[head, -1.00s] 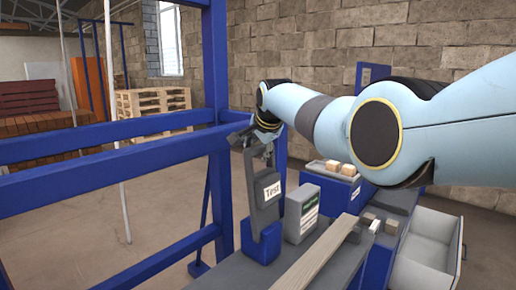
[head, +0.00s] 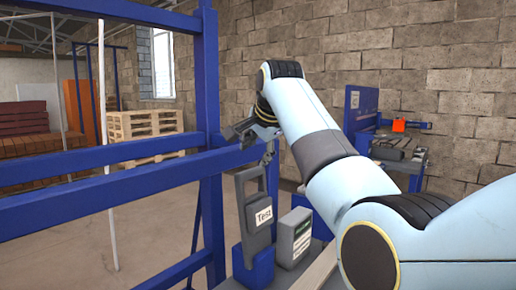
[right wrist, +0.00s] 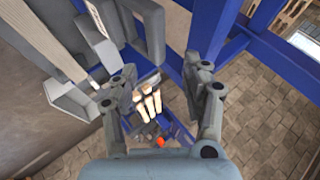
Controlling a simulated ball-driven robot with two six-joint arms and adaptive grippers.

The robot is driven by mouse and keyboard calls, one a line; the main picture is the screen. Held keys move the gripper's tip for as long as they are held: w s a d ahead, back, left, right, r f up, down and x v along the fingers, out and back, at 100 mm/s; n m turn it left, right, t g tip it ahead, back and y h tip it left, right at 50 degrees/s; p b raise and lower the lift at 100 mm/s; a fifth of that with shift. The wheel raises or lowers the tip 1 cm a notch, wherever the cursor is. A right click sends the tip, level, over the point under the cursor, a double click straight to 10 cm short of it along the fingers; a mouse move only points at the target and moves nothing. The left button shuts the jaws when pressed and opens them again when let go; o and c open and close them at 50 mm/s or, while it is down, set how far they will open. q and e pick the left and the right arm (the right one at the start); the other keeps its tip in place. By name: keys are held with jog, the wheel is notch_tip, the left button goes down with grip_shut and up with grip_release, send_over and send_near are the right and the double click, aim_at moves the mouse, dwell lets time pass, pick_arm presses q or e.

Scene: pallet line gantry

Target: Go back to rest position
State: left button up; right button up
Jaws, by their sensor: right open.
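My right arm comes in from the lower right of the head view and reaches up over the bench. My right gripper (head: 256,143) hangs at the arm's far end beside the blue gantry post, partly hidden by the wrist. It is just above a grey handled piece with a "Test" label (head: 256,205), which stands upright in a blue holder (head: 254,266). In the right wrist view the gripper's two fingers (right wrist: 166,75) are spread wide with nothing between them. My left gripper is in neither view.
Blue gantry beams (head: 95,172) cross the left side. A grey box (head: 293,237) stands right of the holder. Wooden pallets (head: 145,122) lie behind. A bench with an orange item (head: 398,125) stands at the right, by the brick wall.

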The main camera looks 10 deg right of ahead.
jog(key=shift+s+r, duration=0.35)
jog(key=shift+s, duration=0.05)
